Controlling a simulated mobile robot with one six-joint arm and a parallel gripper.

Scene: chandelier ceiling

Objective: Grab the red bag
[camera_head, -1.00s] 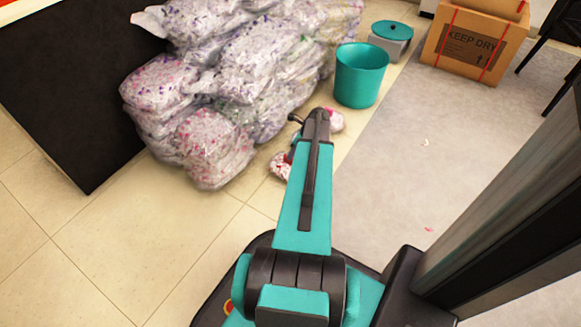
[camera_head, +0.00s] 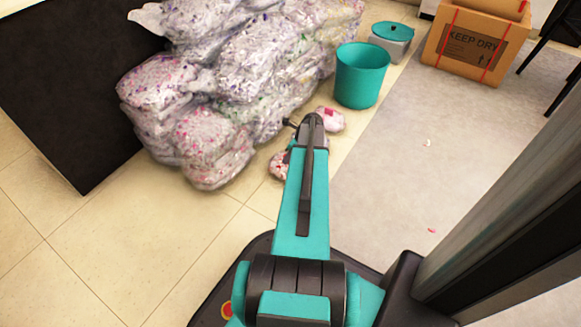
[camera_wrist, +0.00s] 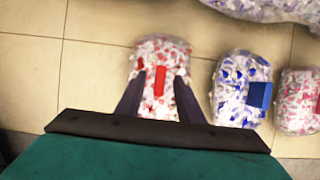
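The red bag (camera_wrist: 160,58) is a clear bag of white and red shreds with a red tag, lying on the floor tiles in the wrist view. My gripper (camera_wrist: 158,82) points down at it, its two dark fingers apart on either side of the tag. Nothing is held between them, and I cannot tell how far above the bag they are. In the head view, a reddish bag (camera_head: 279,166) shows partly behind my arm; my gripper is hidden there.
A bag with a blue tag (camera_wrist: 241,92) and a pink one (camera_wrist: 298,100) lie to the right. A pile of shred bags (camera_head: 215,145) stands at left in the head view. A teal bin (camera_head: 361,76) and a cardboard box (camera_head: 470,45) stand at the back.

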